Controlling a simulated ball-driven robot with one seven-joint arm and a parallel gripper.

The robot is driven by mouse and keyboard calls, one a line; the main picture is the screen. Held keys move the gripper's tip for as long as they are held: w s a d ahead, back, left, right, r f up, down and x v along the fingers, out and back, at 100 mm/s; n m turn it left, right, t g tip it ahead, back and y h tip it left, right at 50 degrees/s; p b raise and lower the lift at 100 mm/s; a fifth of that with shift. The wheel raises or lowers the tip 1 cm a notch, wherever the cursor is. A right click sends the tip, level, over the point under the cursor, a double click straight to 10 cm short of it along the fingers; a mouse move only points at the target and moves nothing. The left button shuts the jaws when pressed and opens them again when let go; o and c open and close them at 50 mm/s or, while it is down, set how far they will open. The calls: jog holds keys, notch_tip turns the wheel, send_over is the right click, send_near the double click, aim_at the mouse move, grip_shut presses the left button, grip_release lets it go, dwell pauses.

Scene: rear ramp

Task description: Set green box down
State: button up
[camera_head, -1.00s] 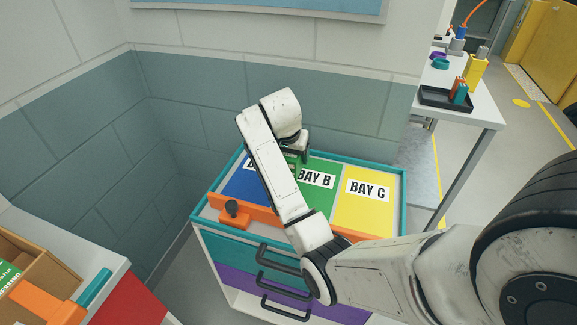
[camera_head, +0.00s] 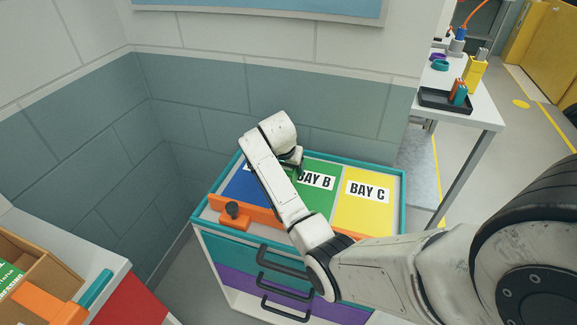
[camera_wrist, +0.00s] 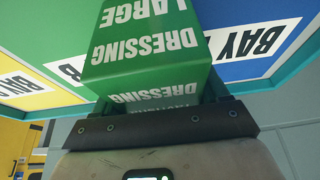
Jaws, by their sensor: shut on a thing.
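The green box (camera_wrist: 150,50), marked "DRESSING LARGE", is held in my gripper (camera_wrist: 155,110). In the wrist view it covers part of the join between the green bay and the blue bay. In the head view my gripper (camera_head: 297,168) points down over the far part of the cart top, near the blue and green bays, and my arm mostly hides the box. I cannot tell whether the box touches the surface. The bays are blue (camera_head: 243,188), green "BAY B" (camera_head: 318,201) and yellow "BAY C" (camera_head: 365,213).
A teal rim (camera_head: 352,166) edges the cart top. An orange bar (camera_head: 262,211) with a black knob (camera_head: 232,208) crosses its near side. Walls stand behind and left. A cardboard box (camera_head: 42,260) is at lower left, and a bench with a black tray (camera_head: 445,100) at right.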

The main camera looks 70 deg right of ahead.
jog(key=o, duration=1.2)
jog(key=v, duration=1.2)
jog(key=shift+r, duration=0.15)
